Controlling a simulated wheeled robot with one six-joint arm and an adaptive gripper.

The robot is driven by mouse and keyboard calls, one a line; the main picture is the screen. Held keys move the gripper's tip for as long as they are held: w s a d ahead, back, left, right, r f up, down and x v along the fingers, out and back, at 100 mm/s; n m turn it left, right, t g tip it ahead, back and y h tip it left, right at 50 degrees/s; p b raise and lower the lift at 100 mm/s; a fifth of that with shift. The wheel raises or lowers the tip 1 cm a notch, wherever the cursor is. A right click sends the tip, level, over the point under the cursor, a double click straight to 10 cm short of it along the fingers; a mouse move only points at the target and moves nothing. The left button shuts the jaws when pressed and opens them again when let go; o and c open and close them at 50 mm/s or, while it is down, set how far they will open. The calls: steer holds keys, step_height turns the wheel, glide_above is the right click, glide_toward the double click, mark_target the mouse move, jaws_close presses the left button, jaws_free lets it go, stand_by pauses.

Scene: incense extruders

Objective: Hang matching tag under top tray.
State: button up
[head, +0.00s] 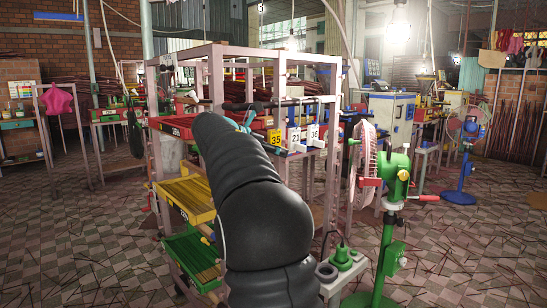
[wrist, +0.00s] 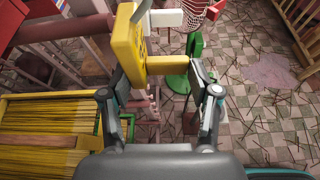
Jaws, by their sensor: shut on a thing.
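My gripper (wrist: 161,78) is shut on a yellow tag (wrist: 127,45), with its fingers at both ends of the tag's yellow crosspiece. In the head view the yellow tag (head: 275,139) reads 35 and sits beside two white tags, 21 (head: 294,136) and 38 (head: 314,133). My arm hides most of the gripper there. Whether the yellow tag still touches its support is unclear. The red top tray (head: 183,123) is on the pink rack, left of my arm, with a small dark label too small to read surely. The spot under that tray is partly hidden.
A yellow tray (head: 192,193) and a green tray (head: 190,248) of sticks are lower on the rack. Sticks litter the tiled floor.

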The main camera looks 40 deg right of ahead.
steer(key=shift+f, duration=0.2)
steer(key=o, duration=1.1)
steer(key=shift+c, duration=0.2)
steer(key=shift+f+b, duration=0.25)
steer(key=shift+b, duration=0.2)
steer(key=r+p+v, duration=0.1)
steer(key=v, duration=1.3)
steer(key=shift+s+d, duration=0.25)
steer(key=shift+s, duration=0.1)
